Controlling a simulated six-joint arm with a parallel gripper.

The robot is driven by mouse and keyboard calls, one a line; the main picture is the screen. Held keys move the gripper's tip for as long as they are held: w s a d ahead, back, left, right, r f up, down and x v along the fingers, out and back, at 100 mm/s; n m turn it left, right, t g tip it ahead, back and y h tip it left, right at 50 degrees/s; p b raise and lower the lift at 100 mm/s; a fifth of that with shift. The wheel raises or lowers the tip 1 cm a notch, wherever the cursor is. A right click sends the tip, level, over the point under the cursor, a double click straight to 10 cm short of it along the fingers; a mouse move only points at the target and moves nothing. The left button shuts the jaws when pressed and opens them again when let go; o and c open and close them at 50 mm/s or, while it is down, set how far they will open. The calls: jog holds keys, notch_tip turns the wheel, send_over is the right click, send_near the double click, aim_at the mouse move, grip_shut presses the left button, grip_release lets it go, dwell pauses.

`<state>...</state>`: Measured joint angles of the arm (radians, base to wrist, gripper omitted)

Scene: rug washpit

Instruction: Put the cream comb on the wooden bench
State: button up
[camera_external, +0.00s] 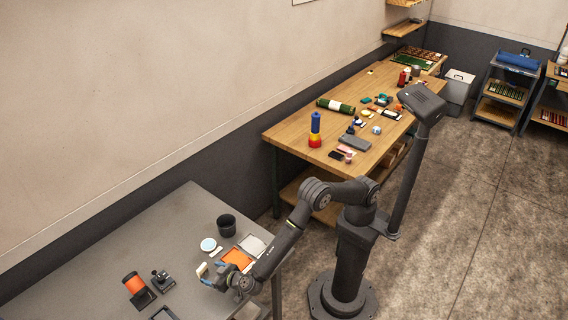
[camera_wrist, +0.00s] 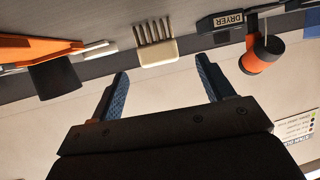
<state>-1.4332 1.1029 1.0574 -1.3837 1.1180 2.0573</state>
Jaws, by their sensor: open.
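The cream comb (camera_wrist: 155,46) shows in the wrist view at the top middle, its tines pointing to the top of the picture. It lies just beyond the fingertips, between their lines, with no visible contact. My gripper (camera_wrist: 162,66) is open, with a blue-padded finger on either side and nothing between them. In the external view my gripper (camera_external: 212,270) is low over the grey table, and I cannot pick out the comb clearly there. The wooden bench (camera_external: 287,132) stands against the wall beyond the grey table.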

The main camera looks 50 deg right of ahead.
jog(key=shift+o, duration=0.5)
jog(key=v, duration=1.2)
jog(key=shift+s, duration=0.15)
send_near(203, 268)
jog(key=x, duration=0.3)
jog(key=shift+d+f, duration=0.25)
jog(key=shift+a+r+x, duration=0.1)
jog(key=shift+x, duration=1.5)
jog(key=shift+a+r+x, duration=0.1)
jog(key=shift+x, duration=1.45)
jog(key=shift+c, duration=0.2)
jog(key=c, duration=1.1)
jog(key=shift+r, duration=0.1)
jog(key=shift+c, duration=0.3)
